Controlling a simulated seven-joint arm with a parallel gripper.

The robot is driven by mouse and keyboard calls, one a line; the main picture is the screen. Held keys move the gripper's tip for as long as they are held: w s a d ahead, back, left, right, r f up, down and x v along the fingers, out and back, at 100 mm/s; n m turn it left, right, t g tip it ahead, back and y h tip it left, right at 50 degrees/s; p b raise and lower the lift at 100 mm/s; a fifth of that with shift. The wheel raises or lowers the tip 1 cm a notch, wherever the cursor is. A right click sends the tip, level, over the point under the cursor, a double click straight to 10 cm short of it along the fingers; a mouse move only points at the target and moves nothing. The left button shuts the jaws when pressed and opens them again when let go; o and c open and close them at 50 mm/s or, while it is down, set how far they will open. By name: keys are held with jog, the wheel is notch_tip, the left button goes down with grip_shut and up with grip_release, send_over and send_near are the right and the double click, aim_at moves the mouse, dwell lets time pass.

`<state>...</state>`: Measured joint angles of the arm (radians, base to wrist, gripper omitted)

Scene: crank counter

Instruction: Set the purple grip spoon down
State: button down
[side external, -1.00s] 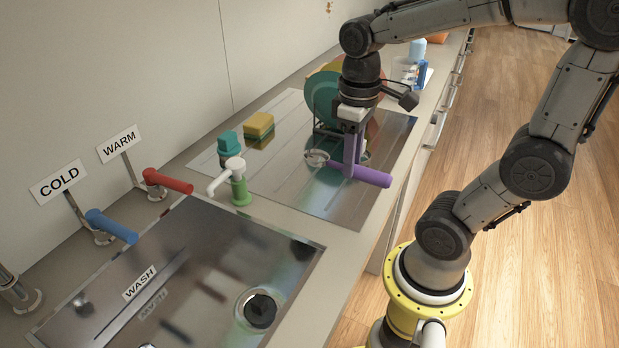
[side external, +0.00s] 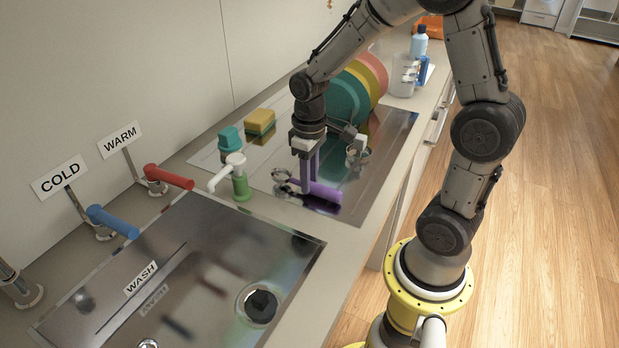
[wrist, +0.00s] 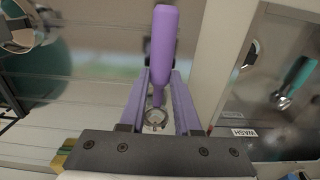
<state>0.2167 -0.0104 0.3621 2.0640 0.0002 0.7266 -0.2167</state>
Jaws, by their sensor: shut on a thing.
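The purple grip spoon has a thick purple handle (side external: 325,194) and a round metal bowl (side external: 282,175). It lies roughly level, low over the steel drainboard (side external: 375,180), with its reflection close under the handle. I cannot tell if it touches the board. My gripper (side external: 306,188) points down from above and is shut on the spoon between handle and bowl. In the wrist view the purple handle (wrist: 163,45) extends up the picture from between my purple fingers (wrist: 158,100); the bowl is partly hidden behind them.
Coloured plates (side external: 350,95) stand behind my gripper, with a metal cup-like piece (side external: 357,157) nearby. The sink (side external: 190,255) is in front. Drainboard to the right is clear.

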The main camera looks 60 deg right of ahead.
jog(key=shift+f, duration=0.3)
jog(key=c, duration=0.6)
grip_release()
notch_tip(320, 180, up, 12)
jog(key=s+a+r+t, duration=0.1)
jog(key=s+a+t, duration=0.1)
jog(key=s, duration=0.2)
jog(key=s+a+r+t, duration=0.1)
jog(key=s+a, duration=0.1)
jog(key=s, duration=0.2)
jog(key=s+a+t, duration=0.2)
jog(key=s, duration=0.3)
jog(key=shift+s+a+r+t, duration=0.1)
jog(key=shift+a+r+t, duration=0.2)
jog(key=shift+r, duration=0.1)
